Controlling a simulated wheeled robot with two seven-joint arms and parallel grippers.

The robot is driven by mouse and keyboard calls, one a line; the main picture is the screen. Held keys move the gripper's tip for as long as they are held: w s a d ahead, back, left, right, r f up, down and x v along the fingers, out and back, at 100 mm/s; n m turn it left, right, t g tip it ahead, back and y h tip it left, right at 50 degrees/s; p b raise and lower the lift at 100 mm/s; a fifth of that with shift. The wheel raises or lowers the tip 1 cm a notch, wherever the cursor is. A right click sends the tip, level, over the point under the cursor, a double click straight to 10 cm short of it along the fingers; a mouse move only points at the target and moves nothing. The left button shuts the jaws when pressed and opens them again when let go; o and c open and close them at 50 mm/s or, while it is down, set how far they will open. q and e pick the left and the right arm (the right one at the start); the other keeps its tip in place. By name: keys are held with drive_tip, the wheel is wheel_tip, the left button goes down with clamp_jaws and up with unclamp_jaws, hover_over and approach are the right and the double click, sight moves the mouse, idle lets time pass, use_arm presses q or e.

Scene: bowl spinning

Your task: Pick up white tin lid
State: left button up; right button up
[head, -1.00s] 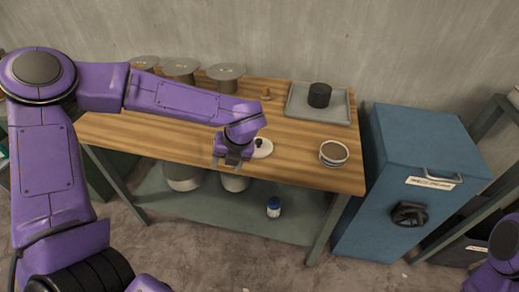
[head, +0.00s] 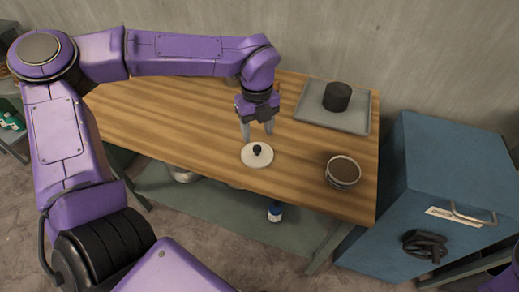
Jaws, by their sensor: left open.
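My right gripper is not in view; only a bit of purple arm shows at the lower right corner.
A round tin (head: 343,171) with a brown top stands right of the lid. A grey tray (head: 310,113) holding a black cylinder (head: 337,96) is at the back right. A blue cabinet (head: 450,165) stands right of the table. A blue jar (head: 275,211) is on the lower shelf.

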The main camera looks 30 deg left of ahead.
sight(257, 147)
use_arm(q)
wheel_tip(257, 147, down, 6)
drive_tip(key=shift+w+a+f+p, duration=0.15)
drive_tip(key=shift+f+p, duration=0.1)
drive_tip(key=shift+p, duration=0.15)
clamp_jaws()
